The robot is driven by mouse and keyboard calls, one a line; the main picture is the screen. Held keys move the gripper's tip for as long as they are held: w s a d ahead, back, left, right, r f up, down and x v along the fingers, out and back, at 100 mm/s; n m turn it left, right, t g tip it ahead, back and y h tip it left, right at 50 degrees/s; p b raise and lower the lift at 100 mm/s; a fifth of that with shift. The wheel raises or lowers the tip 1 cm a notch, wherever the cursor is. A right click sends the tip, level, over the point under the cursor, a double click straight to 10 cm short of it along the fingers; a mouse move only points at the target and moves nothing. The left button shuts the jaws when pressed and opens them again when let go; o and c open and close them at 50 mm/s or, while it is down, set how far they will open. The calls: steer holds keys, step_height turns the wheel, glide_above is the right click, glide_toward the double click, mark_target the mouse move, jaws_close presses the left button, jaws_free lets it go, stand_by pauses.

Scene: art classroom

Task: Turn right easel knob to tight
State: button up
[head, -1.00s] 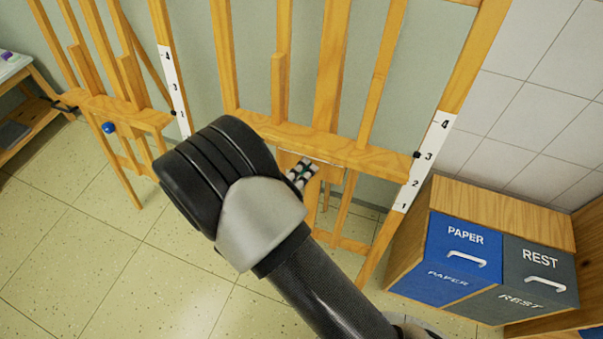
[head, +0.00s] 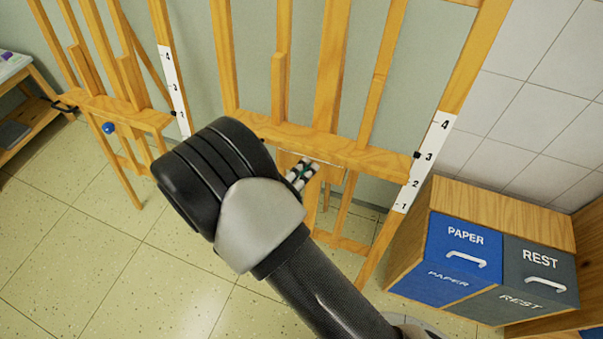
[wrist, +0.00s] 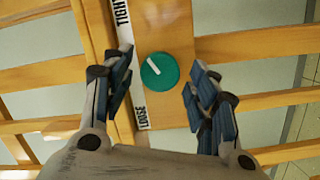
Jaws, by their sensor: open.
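The right easel (head: 330,138) is a wooden frame in the middle of the head view. Its green round knob (wrist: 172,78) shows in the wrist view on a wooden block, with a white pointer line toward the upper left. A white strip (wrist: 140,108) beside it reads TIGHT at the top and LOOSE at the bottom. My gripper (wrist: 161,70) is open, with one finger on each side of the knob and visible gaps to it. In the head view my gripper (head: 300,172) is at the easel's crossbar, and its wrist hides part of the easel.
A left easel (head: 125,112) with a blue knob (head: 108,128) stands at the left. A wooden cabinet with PAPER (head: 465,237) and REST (head: 540,259) bins stands at the right. A table (head: 22,70) is at the far left. The tiled floor at the lower left is clear.

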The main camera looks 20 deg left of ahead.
steer(key=v, duration=0.7)
steer(key=shift+s, duration=0.4)
steer(key=shift+a+r, duration=0.1)
steer(key=d+r+m+g+h, duration=0.35)
steer(key=d+r+g, duration=0.2)
steer(key=d, duration=0.55)
steer(key=d+r+m+g+h, duration=0.2)
steer(key=d+r+m+g, duration=0.2)
steer(key=d+r, duration=0.5)
steer(key=s+d+r+m+y, duration=0.1)
steer(key=s+d+r+y, duration=0.3)
steer(key=s+d+y, duration=0.1)
steer(key=s+d+r+m+g+y, duration=0.1)
steer(key=s+d+r+m+y, duration=0.1)
steer(key=s+d+y, duration=0.3)
steer(key=shift+s+r, duration=0.9)
steer(key=shift+s, duration=0.4)
